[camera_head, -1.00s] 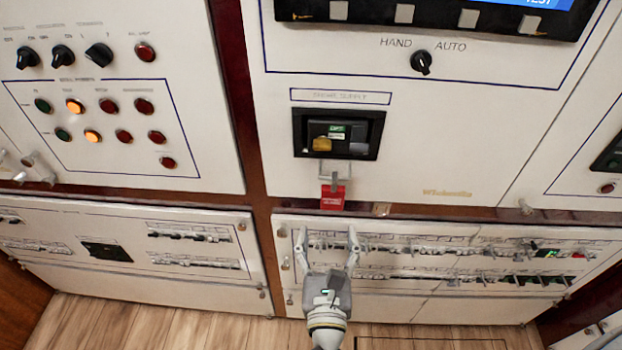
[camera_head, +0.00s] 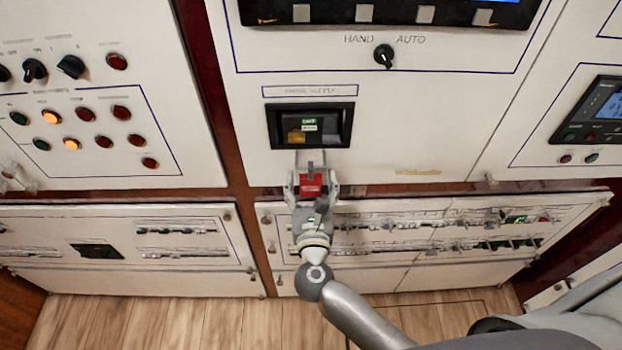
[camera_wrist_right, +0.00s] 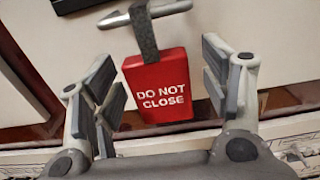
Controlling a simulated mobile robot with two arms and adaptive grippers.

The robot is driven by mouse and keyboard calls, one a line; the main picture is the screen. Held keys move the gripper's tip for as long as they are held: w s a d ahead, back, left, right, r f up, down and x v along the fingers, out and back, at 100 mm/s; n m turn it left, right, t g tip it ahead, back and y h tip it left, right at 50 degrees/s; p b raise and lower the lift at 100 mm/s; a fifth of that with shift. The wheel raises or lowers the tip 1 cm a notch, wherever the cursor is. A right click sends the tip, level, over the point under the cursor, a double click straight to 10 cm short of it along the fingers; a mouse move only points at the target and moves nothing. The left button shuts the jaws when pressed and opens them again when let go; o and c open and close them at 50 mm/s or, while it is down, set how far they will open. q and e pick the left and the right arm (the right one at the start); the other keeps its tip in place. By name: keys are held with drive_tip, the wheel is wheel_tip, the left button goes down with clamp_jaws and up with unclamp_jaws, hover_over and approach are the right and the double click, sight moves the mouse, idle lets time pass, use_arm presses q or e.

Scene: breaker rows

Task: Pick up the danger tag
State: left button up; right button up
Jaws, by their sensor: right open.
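The danger tag (camera_head: 311,184) is red and hangs below the breaker in the middle of the upper cabinet. In the right wrist view the danger tag (camera_wrist_right: 158,88) reads "DO NOT CLOSE" and hangs by a dark grey strap (camera_wrist_right: 143,30) from a metal bar (camera_wrist_right: 165,11). My right gripper (camera_head: 312,188) is open, with one finger on each side of the tag. In the right wrist view the fingers of my right gripper (camera_wrist_right: 162,95) stand apart, with a visible gap at the left finger. My left gripper is not in view.
The black-framed breaker (camera_head: 310,125) sits above the tag in the white panel. A dark red ledge (camera_head: 400,188) runs below it. The lower cabinet (camera_head: 440,240) carries rows of small switches. Wooden floor (camera_head: 200,320) shows in front.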

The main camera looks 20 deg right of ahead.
drive_tip(key=shift+w, duration=0.25)
drive_tip(key=c, duration=1.1)
drive_tip(key=shift+s, duration=0.1)
drive_tip(key=shift+r, duration=0.1)
